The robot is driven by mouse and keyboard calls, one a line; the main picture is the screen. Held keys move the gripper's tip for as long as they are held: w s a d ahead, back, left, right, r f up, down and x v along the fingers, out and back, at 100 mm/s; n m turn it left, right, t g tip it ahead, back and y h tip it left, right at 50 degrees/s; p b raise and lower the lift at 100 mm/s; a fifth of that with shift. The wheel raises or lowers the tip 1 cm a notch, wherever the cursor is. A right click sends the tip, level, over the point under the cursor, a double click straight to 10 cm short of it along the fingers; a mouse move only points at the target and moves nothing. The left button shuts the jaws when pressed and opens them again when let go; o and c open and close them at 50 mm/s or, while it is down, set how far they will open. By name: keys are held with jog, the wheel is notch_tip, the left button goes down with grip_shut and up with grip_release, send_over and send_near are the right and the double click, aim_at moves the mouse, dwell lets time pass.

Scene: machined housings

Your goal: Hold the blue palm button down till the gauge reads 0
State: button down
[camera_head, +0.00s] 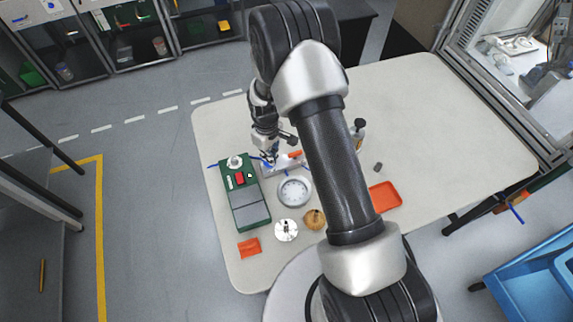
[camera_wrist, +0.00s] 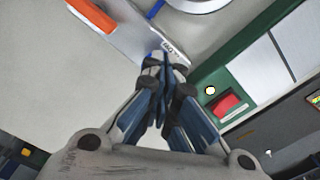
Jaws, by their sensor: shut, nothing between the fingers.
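My gripper (camera_wrist: 158,68) is shut and empty, pointing down at one end of a metal plate (camera_wrist: 128,32) in the wrist view. In the head view my gripper (camera_head: 267,160) is over the left end of that plate (camera_head: 284,166), beside the green unit. A small patch of blue, probably the palm button (camera_wrist: 150,57), shows at the fingertips. The fingers hide most of it, so I cannot tell whether it is pressed. A round pale dial (camera_head: 294,191), possibly the gauge, lies just in front of the plate. Its reading is too small to make out.
The green unit (camera_head: 228,179) has a red button (camera_head: 240,178). An orange piece (camera_wrist: 92,17) lies on the plate. A white round part (camera_head: 286,230), a brown round part (camera_head: 314,219) and orange trays (camera_head: 249,247) (camera_head: 384,197) stand nearby. The table's right side is clear.

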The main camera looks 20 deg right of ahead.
jog(key=shift+r+p, duration=1.35)
jog(key=shift+r, duration=1.2)
